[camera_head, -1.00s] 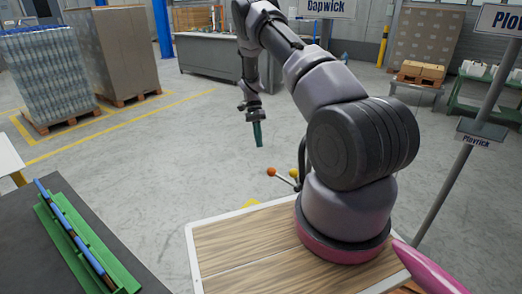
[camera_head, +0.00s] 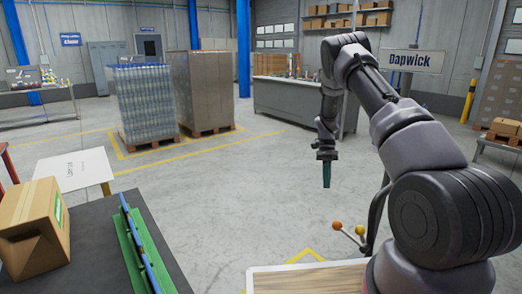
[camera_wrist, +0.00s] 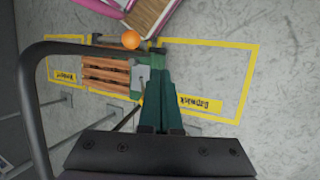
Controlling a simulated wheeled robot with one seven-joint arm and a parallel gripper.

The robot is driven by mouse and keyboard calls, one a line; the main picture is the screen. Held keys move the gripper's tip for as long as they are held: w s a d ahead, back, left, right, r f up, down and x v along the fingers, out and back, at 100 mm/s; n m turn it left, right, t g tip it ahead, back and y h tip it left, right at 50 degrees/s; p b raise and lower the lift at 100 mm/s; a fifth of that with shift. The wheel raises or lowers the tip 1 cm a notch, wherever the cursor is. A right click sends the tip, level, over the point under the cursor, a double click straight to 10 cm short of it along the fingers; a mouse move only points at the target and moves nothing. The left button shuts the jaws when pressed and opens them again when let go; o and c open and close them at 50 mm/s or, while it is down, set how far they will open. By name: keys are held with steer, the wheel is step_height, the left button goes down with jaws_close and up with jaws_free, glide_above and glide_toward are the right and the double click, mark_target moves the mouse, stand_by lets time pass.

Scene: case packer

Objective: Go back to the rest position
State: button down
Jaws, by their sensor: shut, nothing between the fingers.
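My gripper (camera_head: 326,174) hangs pointing down over the open grey floor in the head view, clear of the dark table on the left. Its green fingers also show in the wrist view (camera_wrist: 160,118), close together with nothing between them. My arm is bent at the elbow, with the forearm hanging down. No object is held.
A cardboard box (camera_head: 34,230) and a green rack with blue rods (camera_head: 140,250) are on the dark table (camera_head: 92,225). A white table (camera_head: 75,172) stands beyond. Wrapped bottles (camera_head: 147,104) and a stacked pallet (camera_head: 199,90) stand farther back. The floor (camera_head: 230,200) between is clear.

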steer(key=s+a+r+n+t, duration=0.1)
steer(key=s+r+t, duration=0.15)
steer(key=r, duration=0.75)
steer(key=s+a+r+n+t+y, duration=0.15)
steer(key=s+r, duration=0.25)
steer(key=r, duration=0.7)
steer(key=s+a+r+n+t, duration=0.1)
steer(key=s+a+r+t, duration=0.15)
steer(key=r, duration=0.75)
steer(key=s+a+r+n+t, duration=0.1)
steer(key=s+r, duration=0.4)
steer(key=s, duration=0.6)
steer(key=s+a+r+n+t, duration=0.1)
steer(key=s+r+n+t, duration=0.2)
steer(key=s, duration=0.8)
step_height(320, 180, up, 2)
steer(key=shift+s+a+t, duration=0.2)
steer(key=shift+s+t, duration=0.15)
steer(key=shift+t, duration=0.8)
